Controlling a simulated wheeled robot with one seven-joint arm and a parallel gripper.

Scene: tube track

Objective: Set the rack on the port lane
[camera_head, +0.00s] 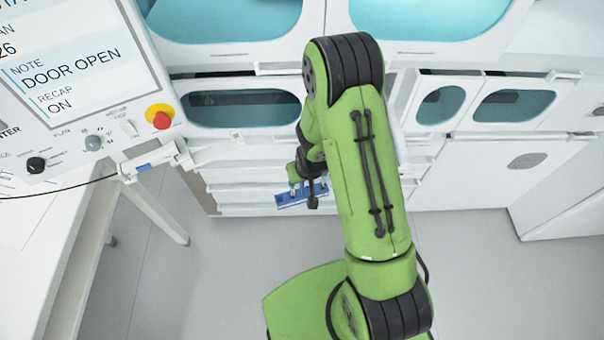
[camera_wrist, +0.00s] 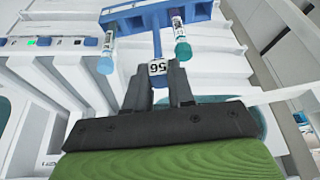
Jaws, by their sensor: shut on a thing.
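My gripper (camera_head: 313,186) is shut on a blue rack (camera_head: 292,198), which hangs out in front of the white drawers in the head view. In the wrist view my gripper (camera_wrist: 162,78) grips the rack's stem by a white tag reading 56. The rack's blue bar (camera_wrist: 150,14) runs across the top of that view. Capped tubes hang in it: one with a blue cap (camera_wrist: 105,64) at left, one with a teal cap (camera_wrist: 183,50) at right. A purple cap (camera_wrist: 176,13) shows above the teal one. I cannot tell which surface is the port lane.
A white machine with blue parts and a green light (camera_wrist: 32,42) is at left in the wrist view. White ridged parts lie beneath the rack. In the head view, a panel reads DOOR OPEN (camera_head: 70,65), with a red knob (camera_head: 160,117). The grey floor (camera_head: 470,270) is clear at right.

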